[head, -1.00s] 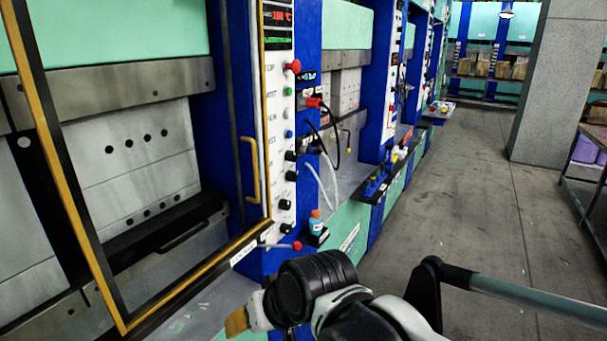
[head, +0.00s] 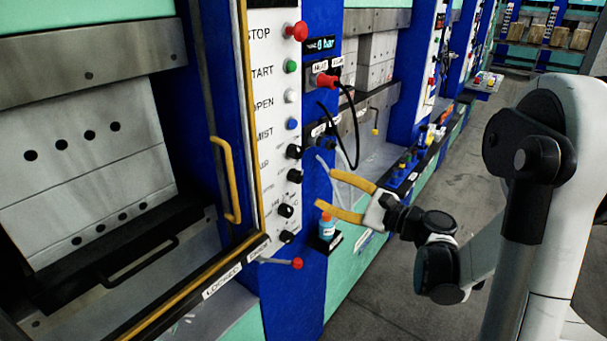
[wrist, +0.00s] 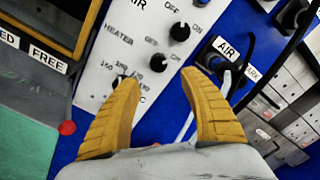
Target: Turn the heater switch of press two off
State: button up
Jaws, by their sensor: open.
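The nearest press has a white control panel (head: 269,130) with a column of buttons and black knobs. A small black knob (head: 294,175) sits in the lower half of the column. In the wrist view, a black knob (wrist: 180,32) sits near the HEATER lettering, between two pairs of OFF and ON marks; its setting is too small to tell. My gripper (head: 325,188) is open and empty, its yellow fingers pointing left toward the knobs, apart from them. In the wrist view my gripper (wrist: 158,80) spans the panel's lower edge, its left finger partly covering a numbered dial. No press number is readable.
A yellow door handle (head: 228,180) stands left of the panel. Below are a red-tipped lever (head: 297,263) and a blue bottle (head: 327,228). The floor to the right is partly clear.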

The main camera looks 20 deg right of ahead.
aim_at(301, 179)
jog(key=b+x, duration=0.1)
jog(key=x, duration=0.8)
jog(key=shift+a, duration=0.15)
grip_shut()
